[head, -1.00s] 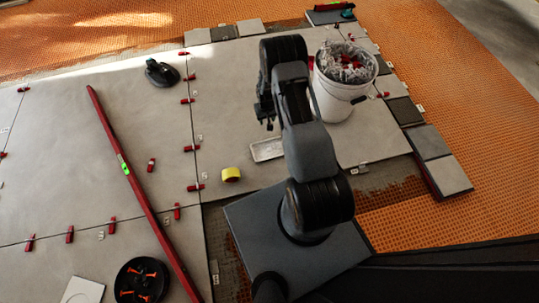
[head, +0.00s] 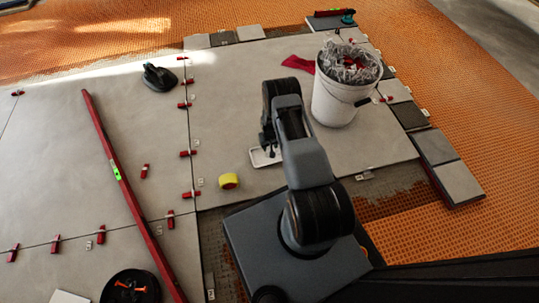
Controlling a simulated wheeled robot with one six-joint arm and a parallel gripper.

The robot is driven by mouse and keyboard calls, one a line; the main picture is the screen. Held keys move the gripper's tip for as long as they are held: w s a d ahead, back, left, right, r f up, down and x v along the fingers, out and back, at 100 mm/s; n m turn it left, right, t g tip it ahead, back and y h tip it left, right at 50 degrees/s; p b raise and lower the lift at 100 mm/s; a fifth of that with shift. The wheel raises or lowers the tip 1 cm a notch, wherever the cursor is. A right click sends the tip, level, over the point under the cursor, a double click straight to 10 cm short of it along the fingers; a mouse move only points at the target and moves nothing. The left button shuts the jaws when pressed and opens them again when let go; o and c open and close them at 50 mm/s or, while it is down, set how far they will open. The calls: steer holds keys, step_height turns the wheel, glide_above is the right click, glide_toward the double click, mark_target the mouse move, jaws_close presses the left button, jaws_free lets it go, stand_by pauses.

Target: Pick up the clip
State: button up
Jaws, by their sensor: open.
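Several small pale clips show in the head view, most of them at tile joints and edges. Which clip the task means cannot be told. My gripper (head: 269,151) is open and points down over a shallow white tray (head: 255,161). My arm and gripper hide part of the tray, and a clip in it cannot be made out.
A white bucket (head: 333,103) full of scraps stands right of my arm, with a red cloth (head: 297,64) beside it. A yellow tape roll (head: 229,181) sits left of the tray. A long red level (head: 127,190) and several red wedges (head: 187,153) lie on the tiles.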

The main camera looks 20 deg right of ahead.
step_height(320, 180, down, 5)
steer(key=b, duration=0.3)
steer(key=shift+f, duration=0.15)
steer(key=c, duration=0.4)
